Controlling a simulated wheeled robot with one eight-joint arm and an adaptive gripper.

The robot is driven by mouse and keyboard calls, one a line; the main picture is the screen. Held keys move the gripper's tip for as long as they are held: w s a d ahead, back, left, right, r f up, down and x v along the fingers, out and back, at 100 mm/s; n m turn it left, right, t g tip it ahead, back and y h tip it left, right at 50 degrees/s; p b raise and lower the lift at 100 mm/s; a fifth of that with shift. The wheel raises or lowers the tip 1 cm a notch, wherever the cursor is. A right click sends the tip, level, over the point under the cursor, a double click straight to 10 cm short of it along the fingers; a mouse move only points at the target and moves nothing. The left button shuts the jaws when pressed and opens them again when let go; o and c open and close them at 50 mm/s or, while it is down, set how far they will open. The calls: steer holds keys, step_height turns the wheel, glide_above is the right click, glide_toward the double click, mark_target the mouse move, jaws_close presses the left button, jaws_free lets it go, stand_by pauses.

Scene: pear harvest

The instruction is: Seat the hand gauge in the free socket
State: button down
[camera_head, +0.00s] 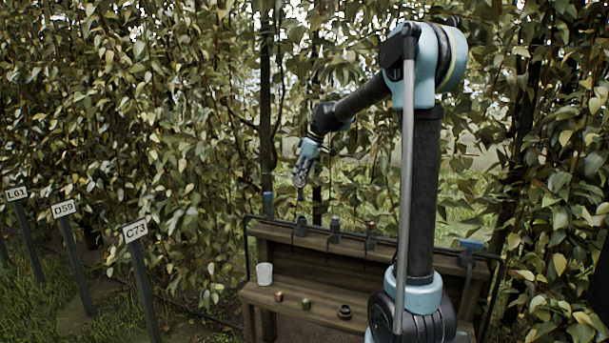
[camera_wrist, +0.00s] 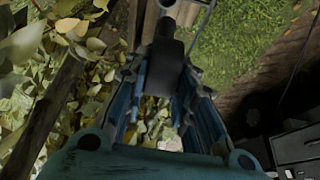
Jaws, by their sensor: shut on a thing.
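My gripper (camera_head: 301,178) is raised in front of the hedge, above the left part of the wooden bench. In the wrist view my gripper (camera_wrist: 165,95) has its fingers on both sides of a dark, rounded piece, which I take to be the hand gauge (camera_wrist: 165,66). Dark holders stand along the bench's upper rail: one (camera_head: 300,227) at left, one (camera_head: 335,230) in the middle, one (camera_head: 371,236) with a reddish part, and one (camera_head: 467,256) at far right. I cannot tell which socket is free.
A blue-topped item (camera_head: 268,205) is at the rail's left end. Signposts, including C73 (camera_head: 135,230), stand at left.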

mark_target(302, 195)
steer(key=shift+w, duration=0.25)
steer(key=shift+d, duration=0.1)
steer(key=shift+w+d, duration=0.1)
steer(key=shift+f, duration=3.3)
steer(key=shift+f, duration=1.1)
steer(key=c, duration=1.2)
jaws_free()
steer(key=shift+c, duration=0.2)
